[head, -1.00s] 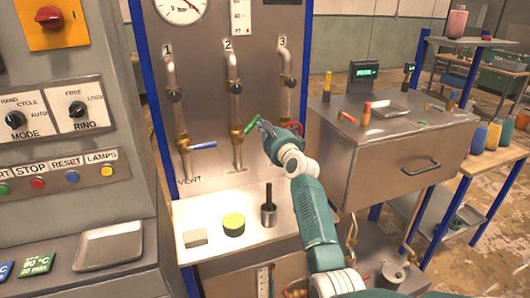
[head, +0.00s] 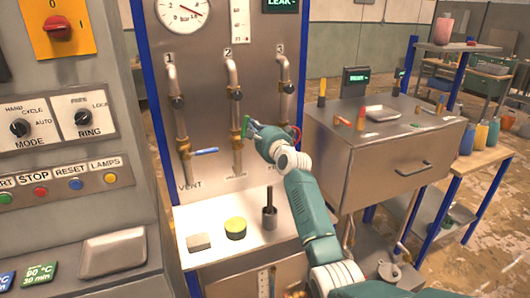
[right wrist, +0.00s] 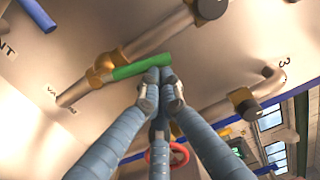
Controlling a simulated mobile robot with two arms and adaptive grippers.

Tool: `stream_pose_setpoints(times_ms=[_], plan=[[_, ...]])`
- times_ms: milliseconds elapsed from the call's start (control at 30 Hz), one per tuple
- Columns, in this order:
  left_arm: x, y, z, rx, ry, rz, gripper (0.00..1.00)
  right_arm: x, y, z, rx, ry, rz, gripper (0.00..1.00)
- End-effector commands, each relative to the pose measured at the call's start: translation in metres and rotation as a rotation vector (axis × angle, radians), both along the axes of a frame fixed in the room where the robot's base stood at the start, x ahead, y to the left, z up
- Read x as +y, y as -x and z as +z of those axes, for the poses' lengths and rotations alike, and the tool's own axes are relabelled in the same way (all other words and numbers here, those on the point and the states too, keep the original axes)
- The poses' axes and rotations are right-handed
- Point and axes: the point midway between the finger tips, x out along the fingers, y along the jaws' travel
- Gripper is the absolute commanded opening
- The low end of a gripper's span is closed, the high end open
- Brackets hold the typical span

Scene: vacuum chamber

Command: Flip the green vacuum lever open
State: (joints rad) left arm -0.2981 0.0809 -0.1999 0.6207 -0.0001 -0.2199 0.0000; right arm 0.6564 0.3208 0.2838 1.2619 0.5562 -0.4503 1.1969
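The green lever (head: 245,126) is on the middle pipe, marked 2, of the upright steel panel. In the head view it stands steeply, near the pipe line. In the right wrist view the green lever (right wrist: 142,66) runs from its brass valve (right wrist: 97,76) at an angle to the pipe. My right gripper (head: 256,130) is at the lever's right side. In the wrist view its fingertips (right wrist: 159,78) are together with nothing seen between them, at the lever's free end. They appear to touch it. My left gripper is not in view.
A blue lever (head: 205,151) sticks out from pipe 1 at the left. A red round handle (right wrist: 166,154) lies beyond my fingers by pipe 3. A yellow-green puck (head: 235,228) and a dark-handled cylinder (head: 270,215) stand on the shelf below.

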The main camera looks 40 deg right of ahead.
Motion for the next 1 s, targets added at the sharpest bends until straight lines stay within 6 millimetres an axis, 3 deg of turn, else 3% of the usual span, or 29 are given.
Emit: stream_pose_setpoints(times_ms=[1000], plan=[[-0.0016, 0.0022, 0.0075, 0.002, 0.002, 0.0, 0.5, 0.0092, -0.0028, 0.0067, 0.02, 0.107, 0.0, 0.0]])
